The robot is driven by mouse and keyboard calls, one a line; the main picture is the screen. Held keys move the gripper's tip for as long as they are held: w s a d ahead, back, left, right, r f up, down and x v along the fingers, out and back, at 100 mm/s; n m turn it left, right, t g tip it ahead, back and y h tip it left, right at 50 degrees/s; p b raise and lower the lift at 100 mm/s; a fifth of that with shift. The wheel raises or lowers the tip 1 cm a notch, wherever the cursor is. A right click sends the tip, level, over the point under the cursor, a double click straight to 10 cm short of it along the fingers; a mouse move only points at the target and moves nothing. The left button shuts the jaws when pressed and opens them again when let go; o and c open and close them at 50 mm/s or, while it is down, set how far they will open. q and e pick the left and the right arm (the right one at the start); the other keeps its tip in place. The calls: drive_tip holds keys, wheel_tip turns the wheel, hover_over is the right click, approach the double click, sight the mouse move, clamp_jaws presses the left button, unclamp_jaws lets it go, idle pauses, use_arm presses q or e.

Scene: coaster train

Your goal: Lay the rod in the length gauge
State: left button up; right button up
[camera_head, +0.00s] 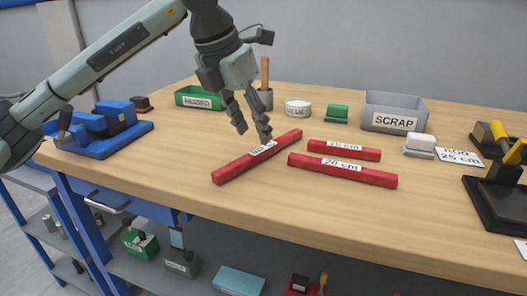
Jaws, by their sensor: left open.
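Three red rods with white labels lie on the wooden table. The long left rod (236,168) lies slanted, its label too small to read. The front right rod (376,178) reads 20 cm. A shorter rod (366,154) lies behind it, its label unclear. My left gripper (253,134) is open and empty, pointing down just above and behind the left rod, one fingertip close to its label. Whether they touch is unclear. I cannot tell which fixture is the length gauge: a blue one (110,143) stands at left, a black one with yellow handles (490,204) at right.
A grey SCRAP bin (394,100), a white GLUE tub (298,104), a green tray (190,93) and a green block (337,111) stand at the back. A card reading 25 cm (460,156) lies at right. The table's front middle is clear.

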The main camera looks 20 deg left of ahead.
sight(263, 148)
use_arm(q)
drive_tip(key=x, duration=0.5)
drive_tip(key=shift+w+d+p, duration=0.15)
drive_tip(key=shift+d+p, duration=0.15)
drive_tip(key=shift+p, duration=0.1)
use_arm(e)
drive_tip(key=shift+s+f, duration=0.2)
drive_tip(key=shift+f, duration=0.75)
use_arm(q)
drive_tip(key=shift+c, duration=0.5)
drive_tip(key=shift+r, duration=0.1)
clamp_jaws()
